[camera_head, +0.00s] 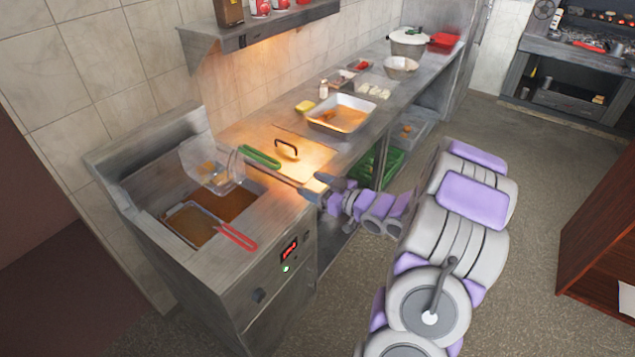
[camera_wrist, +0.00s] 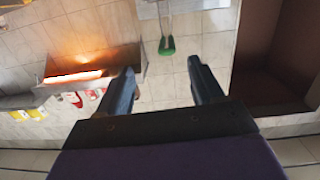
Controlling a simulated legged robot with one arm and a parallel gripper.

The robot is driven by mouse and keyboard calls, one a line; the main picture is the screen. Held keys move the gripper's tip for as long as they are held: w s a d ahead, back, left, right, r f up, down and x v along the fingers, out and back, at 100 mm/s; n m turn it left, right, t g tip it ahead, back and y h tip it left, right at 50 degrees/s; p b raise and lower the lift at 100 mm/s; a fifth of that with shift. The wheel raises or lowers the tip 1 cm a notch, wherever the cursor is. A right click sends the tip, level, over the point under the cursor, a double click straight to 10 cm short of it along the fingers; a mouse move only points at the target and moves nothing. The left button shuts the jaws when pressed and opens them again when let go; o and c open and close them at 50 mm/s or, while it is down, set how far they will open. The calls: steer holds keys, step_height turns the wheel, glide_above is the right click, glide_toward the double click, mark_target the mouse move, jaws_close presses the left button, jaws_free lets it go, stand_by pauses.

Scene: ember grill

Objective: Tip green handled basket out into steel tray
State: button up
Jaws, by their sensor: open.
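The green handled basket (camera_head: 213,166) is a wire basket raised at the back of the fryer, with some golden food visible in it. Its green handle (camera_head: 259,157) points right, toward the counter. In the wrist view the green handle (camera_wrist: 167,46) lies ahead of my fingers, roughly between them and apart from them. My gripper (camera_head: 313,187) is open and empty, at the counter's front edge to the right of and nearer than the handle; its two fingers also show in the wrist view (camera_wrist: 163,70). The steel tray (camera_head: 371,104) sits farther along the counter, with an orange-brown inside.
A red-handled basket (camera_head: 237,237) sits in the fryer's oil, nearest the front. A metal lid or plate with a dark handle (camera_head: 287,149) lies between fryer and tray. A wall shelf (camera_head: 255,30) overhangs the counter.

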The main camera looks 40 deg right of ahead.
steer(key=w+a+b, duration=0.1)
steer(key=w+a, duration=0.2)
steer(key=w, duration=0.4)
steer(key=w+a+y+b, duration=0.1)
steer(key=w+a, duration=0.2)
steer(key=w, duration=0.5)
steer(key=shift+w+r+t, duration=0.15)
steer(key=shift+r+t, duration=0.15)
steer(key=shift+t, duration=0.1)
jaws_close()
stand_by(0.9)
steer(key=shift+r, duration=0.1)
